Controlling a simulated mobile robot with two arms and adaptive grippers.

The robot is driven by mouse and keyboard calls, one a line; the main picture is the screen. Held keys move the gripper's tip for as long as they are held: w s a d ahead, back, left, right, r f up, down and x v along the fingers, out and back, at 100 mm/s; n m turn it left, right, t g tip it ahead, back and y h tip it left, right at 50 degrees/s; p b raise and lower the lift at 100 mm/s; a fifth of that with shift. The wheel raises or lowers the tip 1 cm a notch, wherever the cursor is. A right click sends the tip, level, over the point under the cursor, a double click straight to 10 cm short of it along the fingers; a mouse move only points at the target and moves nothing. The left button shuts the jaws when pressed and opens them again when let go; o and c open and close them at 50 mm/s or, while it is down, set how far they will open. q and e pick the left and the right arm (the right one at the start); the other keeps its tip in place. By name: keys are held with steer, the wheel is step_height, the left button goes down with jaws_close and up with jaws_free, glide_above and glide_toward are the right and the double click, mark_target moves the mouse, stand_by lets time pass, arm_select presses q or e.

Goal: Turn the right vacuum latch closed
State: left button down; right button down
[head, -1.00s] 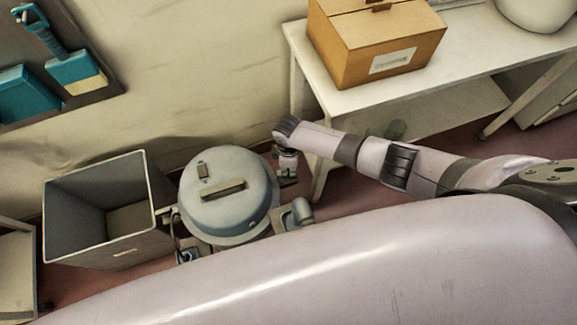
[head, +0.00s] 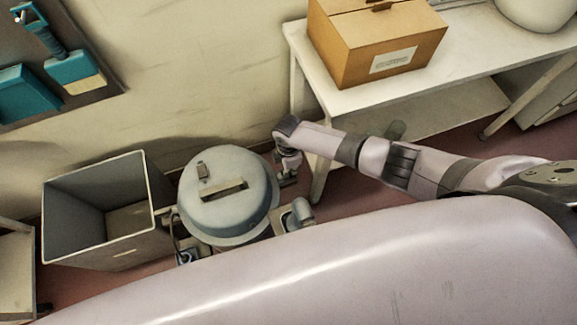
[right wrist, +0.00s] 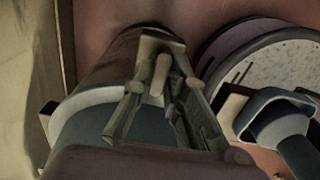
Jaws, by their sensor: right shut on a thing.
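The vacuum (head: 228,215) stands on the floor with its round grey-blue lid on top, in the lower left of the head view. My right gripper (head: 288,174) is at the right side of the vacuum, just below the lid's edge. In the right wrist view, its two fingers are closed around the right vacuum latch (right wrist: 160,75), a small pale lever against the side of the vacuum (right wrist: 90,130). In the head view, the gripper and arm hide the latch. My left gripper is not in view.
A grey open bin (head: 90,245) stands close to the left of the vacuum. A white table (head: 470,65) with a cardboard box (head: 375,50) is behind my right arm. A wall runs behind the vacuum and bin. A teal dustpan and brush hang at the upper left.

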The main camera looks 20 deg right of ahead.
steer(key=c, duration=1.6)
jaws_free()
step_height(320, 180, up, 12)
steer(key=shift+s+a, duration=0.1)
